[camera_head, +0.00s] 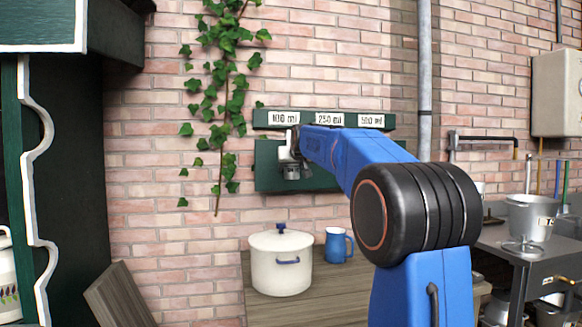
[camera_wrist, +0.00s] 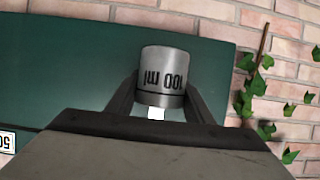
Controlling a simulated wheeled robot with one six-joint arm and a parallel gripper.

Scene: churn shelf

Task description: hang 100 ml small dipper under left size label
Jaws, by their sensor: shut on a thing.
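The 100 ml dipper (camera_wrist: 166,62) is a small grey metal cup marked "100 ml". The mark shows upside down in the wrist view. My gripper (camera_wrist: 161,103) is shut on it, one finger at each side. The left size label (camera_head: 285,117) reads "100 ml" and sits on a dark green rail (camera_head: 259,118). In the head view my gripper is just below this label, in front of the green backboard (camera_head: 268,178). My arm hides much of the board's right part. I cannot tell whether the dipper touches a hook.
Labels for 250 ml (camera_head: 330,119) and 500 ml (camera_head: 371,121) are further right. Ivy (camera_head: 222,110) hangs left of the board. A grey pipe (camera_head: 425,70) runs down the wall.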

